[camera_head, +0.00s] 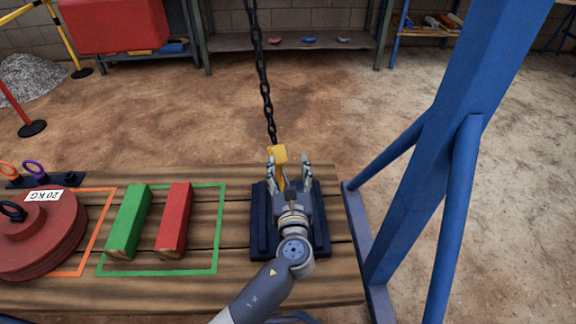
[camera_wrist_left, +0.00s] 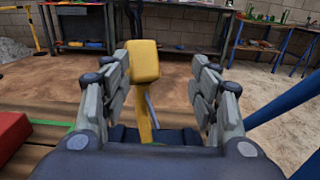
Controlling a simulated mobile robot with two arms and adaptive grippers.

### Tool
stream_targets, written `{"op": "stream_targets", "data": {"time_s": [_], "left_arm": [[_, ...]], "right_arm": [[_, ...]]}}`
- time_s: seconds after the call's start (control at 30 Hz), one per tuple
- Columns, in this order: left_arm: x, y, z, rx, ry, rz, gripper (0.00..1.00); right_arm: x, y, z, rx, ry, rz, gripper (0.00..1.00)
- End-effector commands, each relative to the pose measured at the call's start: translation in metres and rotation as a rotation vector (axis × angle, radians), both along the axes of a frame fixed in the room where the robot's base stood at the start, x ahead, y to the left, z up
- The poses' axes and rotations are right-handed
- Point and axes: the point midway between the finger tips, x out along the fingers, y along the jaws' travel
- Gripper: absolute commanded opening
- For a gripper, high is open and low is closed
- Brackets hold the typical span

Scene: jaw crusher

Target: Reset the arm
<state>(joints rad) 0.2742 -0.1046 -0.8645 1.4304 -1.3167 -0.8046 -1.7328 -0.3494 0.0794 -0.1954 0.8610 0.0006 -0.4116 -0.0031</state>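My left gripper (camera_head: 288,163) reaches in from the bottom over the dark blue base (camera_head: 321,232) on the wooden table. Its fingers are spread wide on both sides in the left wrist view (camera_wrist_left: 164,75), so it is open. My right gripper is not in view.
On the wooden table (camera_head: 200,290), a green bar (camera_head: 128,222) and a red bar (camera_head: 174,220) lie in a green outline. Red 20 KG discs (camera_head: 40,240) lie at left. A blue steel frame (camera_head: 440,150) stands close on the right. Bare floor lies beyond.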

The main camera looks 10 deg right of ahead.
Motion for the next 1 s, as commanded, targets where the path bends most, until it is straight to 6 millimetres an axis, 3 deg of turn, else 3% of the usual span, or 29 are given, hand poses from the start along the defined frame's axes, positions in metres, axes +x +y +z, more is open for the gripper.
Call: {"op": "stream_targets", "data": {"time_s": [0.07,0.43,0.77,1.0], "left_arm": [[-0.012,0.001,-0.002,-0.001,0.002,-0.001,0.56],[-0.063,0.005,0.000,-0.002,0.000,-0.001,0.56],[-0.071,0.006,0.004,-0.001,-0.002,0.001,0.56],[-0.070,0.006,0.044,-0.001,-0.002,0.001,0.56]], "right_arm": [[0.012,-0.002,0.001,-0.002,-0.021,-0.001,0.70],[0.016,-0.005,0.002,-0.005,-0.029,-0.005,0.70],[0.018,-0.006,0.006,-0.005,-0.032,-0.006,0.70],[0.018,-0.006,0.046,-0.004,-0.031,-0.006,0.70]]}}
